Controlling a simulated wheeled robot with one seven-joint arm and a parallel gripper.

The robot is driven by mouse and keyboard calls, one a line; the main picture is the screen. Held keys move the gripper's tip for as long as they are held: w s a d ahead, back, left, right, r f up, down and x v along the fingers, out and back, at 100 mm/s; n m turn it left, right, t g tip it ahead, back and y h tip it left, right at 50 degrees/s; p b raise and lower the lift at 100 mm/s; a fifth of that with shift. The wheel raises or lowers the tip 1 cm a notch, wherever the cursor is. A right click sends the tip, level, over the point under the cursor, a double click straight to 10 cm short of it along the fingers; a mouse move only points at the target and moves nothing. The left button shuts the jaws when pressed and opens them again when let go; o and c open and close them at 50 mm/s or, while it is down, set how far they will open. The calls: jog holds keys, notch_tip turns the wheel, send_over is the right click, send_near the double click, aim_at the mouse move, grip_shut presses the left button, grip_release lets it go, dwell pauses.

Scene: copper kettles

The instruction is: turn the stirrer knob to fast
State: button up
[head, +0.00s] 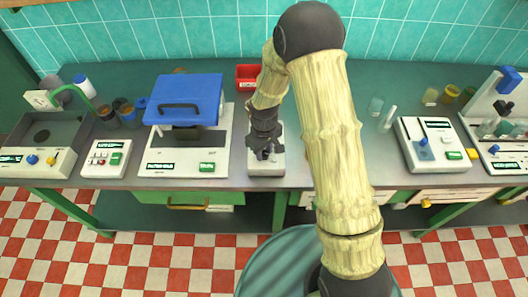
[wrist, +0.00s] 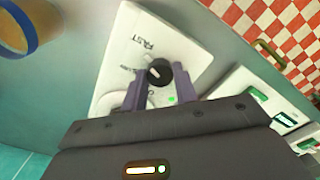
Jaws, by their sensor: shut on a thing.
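The white stirrer (head: 267,168) stands at the front edge of the bench, mostly under my gripper (head: 264,150) in the head view. In the wrist view the stirrer's white top (wrist: 120,50) carries the printed word FAST and other labels partly hidden by my finger. Its round black knob (wrist: 159,71) has a pale mark on its face; I cannot tell which label the mark points at. My gripper (wrist: 163,82) is shut on the knob, with one purple-grey finger on each side. The head view hides the knob behind my gripper.
A scale with a blue lid (head: 185,98) stands close on the left, with a small button box (head: 106,158) beyond it. A red bin (head: 249,77) is behind. The bench between is mostly clear.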

aim_at(264, 153)
jog(key=shift+m, duration=1)
jog(key=shift+w, duration=0.1)
jog(key=o, duration=1)
notch_tip(264, 153, up, 18)
jog(key=shift+f+b, duration=0.25)
jog(key=shift+b, duration=0.95)
